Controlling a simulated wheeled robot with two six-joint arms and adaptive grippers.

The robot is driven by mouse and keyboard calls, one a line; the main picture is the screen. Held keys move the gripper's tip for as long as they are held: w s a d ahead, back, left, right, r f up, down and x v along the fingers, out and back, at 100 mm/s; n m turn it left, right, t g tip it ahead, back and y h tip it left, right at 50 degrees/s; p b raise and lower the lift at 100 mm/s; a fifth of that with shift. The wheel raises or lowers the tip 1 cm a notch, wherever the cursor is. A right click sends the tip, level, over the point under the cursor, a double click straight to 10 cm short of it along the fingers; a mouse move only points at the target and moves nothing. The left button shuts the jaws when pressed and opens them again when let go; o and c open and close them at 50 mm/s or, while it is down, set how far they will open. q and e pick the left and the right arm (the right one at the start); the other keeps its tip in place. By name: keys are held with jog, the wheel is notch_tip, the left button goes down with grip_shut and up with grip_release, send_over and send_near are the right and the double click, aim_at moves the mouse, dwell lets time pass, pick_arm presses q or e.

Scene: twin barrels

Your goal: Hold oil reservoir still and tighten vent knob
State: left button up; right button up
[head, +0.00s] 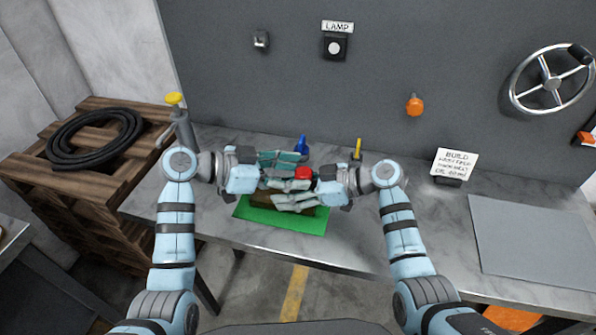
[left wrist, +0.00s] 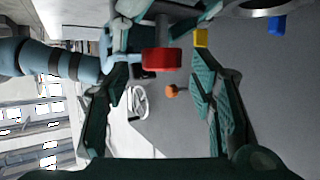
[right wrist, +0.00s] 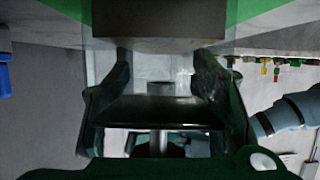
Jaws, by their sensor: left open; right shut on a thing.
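The red vent knob (head: 303,173) sits between my two grippers on the bench. In the left wrist view the knob (left wrist: 162,61) sits on a short stem between my left gripper's (left wrist: 162,72) spread fingers, apart from the right-hand one. My left gripper (head: 288,171) is open around it. My right gripper (head: 298,200) is lower and shut on the oil reservoir, whose clear body (right wrist: 155,75) and dark lid (right wrist: 160,110) show between its fingers (right wrist: 165,66) in the right wrist view. A brown block (right wrist: 158,22) stands by the reservoir's base. In the head view the grippers hide most of the reservoir.
A green mat (head: 265,215) lies under the work. A blue item (head: 301,144) and a yellow-topped item (head: 358,148) stand close behind. A sign (head: 455,163) and a grey panel (head: 530,240) are to the right. Bare bench lies between.

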pick_arm(q)
jog(key=shift+w+d+f, duration=0.2)
jog(key=shift+d+f, duration=0.1)
jog(key=shift+d, duration=0.3)
jog(key=c, duration=1.2)
jog(key=m+g, duration=0.2)
jog(key=g, duration=0.1)
jog(key=m+g, duration=0.1)
jog(key=shift+w+m+g+h, duration=0.25)
jog(key=shift+m+g+h, duration=0.05)
jog(key=shift+m+g, duration=0.5)
jog(key=shift+m, duration=0.1)
jog(key=shift+s, duration=0.1)
jog(key=o, duration=1.2)
